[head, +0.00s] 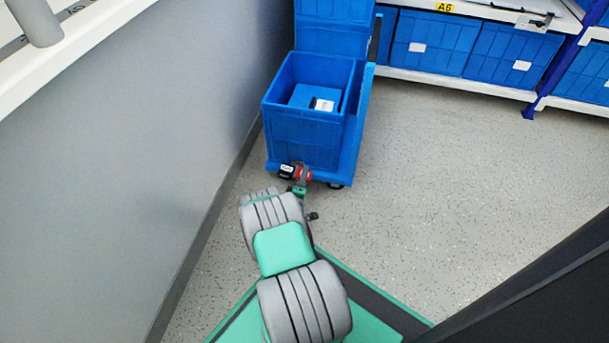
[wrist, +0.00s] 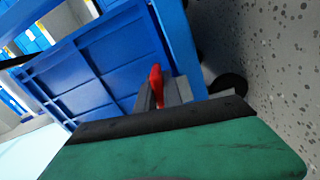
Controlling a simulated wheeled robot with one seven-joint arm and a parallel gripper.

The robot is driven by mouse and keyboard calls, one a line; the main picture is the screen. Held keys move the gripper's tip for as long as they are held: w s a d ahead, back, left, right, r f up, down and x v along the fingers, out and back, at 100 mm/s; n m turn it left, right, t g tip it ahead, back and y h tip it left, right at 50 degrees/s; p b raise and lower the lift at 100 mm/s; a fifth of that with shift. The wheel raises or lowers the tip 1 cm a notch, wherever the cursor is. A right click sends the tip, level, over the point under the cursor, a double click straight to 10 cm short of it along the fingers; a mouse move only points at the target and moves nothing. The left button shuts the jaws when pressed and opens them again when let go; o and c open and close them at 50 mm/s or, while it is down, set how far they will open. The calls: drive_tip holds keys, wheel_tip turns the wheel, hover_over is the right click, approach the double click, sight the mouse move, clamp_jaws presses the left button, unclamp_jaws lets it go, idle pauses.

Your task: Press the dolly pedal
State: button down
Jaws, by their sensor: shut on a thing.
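The blue dolly (head: 352,163) stands on the floor ahead of me and carries blue crates. Its red pedal (head: 304,174) is at the near lower edge, and it also shows in the wrist view (wrist: 155,84) as a small red piece. My gripper (head: 301,178) reaches down to the dolly's near edge, and in the wrist view its grey fingers (wrist: 164,96) are close around the red pedal. The gripper is shut on the pedal. The fingers partly hide the pedal, and how far it is pressed cannot be told.
An open blue crate (head: 318,132) on the dolly holds a smaller blue box (head: 315,97). A grey wall (head: 110,150) runs close along the left. Shelves with blue bins (head: 442,45) stand at the back right. The floor (head: 440,180) to the right is clear.

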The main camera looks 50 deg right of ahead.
drive_tip(key=shift+r+n, duration=0.35)
drive_tip(key=shift+n, duration=0.8)
drive_tip(key=shift+r+n, duration=0.35)
drive_tip(key=shift+n, duration=0.8)
drive_tip(key=c, duration=1.8)
unclamp_jaws()
drive_tip(key=shift+w, duration=0.1)
drive_tip(key=shift+o, duration=0.2)
drive_tip(key=shift+a, duration=0.1)
